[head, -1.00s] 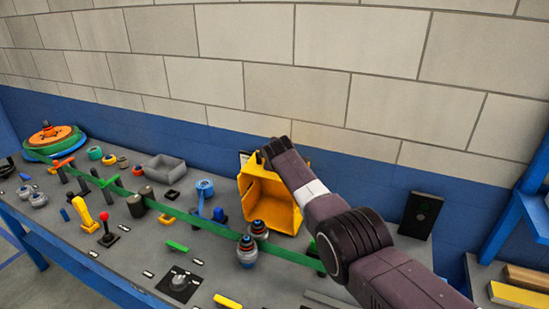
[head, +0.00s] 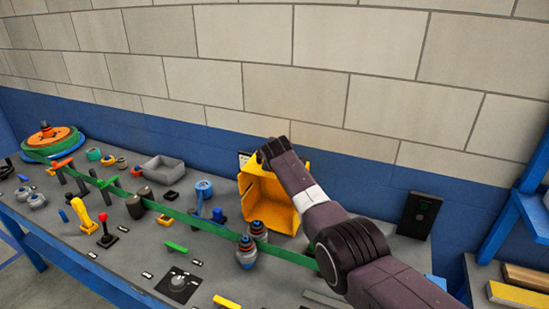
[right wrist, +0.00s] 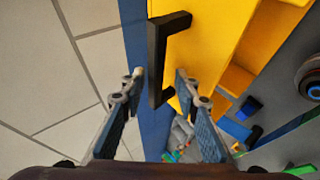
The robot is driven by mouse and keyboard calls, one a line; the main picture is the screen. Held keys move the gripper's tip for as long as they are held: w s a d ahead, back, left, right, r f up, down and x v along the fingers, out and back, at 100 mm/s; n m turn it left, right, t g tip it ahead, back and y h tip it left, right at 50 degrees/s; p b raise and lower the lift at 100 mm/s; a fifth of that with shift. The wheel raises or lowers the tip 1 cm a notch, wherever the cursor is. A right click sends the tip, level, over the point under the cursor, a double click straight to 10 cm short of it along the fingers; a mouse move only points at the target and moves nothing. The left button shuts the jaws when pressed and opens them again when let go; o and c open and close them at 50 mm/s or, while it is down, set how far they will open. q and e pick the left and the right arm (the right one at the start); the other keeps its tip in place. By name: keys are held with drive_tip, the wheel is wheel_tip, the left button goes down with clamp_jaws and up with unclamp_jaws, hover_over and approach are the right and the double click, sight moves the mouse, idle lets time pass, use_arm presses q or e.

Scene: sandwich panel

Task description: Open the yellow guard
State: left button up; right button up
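The yellow guard (head: 284,209) is a hollow box standing tilted up at the back of the panel, its open side facing the front. It also fills the top of the right wrist view (right wrist: 208,38). Its black handle (right wrist: 158,62) shows in the right wrist view. My right gripper (right wrist: 158,84) is open, its two fingers spread with the handle between and just beyond their tips. I see a gap on both sides of the handle. In the head view my right arm hides most of the gripper (head: 266,153) at the guard's upper edge. My left gripper is not in view.
A green strip (head: 205,226) crosses the panel (head: 130,262) in front of the guard. A block wall (head: 300,70) rises close behind. A black box (head: 420,214) stands right.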

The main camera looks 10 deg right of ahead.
drive_tip(key=v, duration=1.1)
drive_tip(key=shift+s, duration=0.15)
idle(0.6)
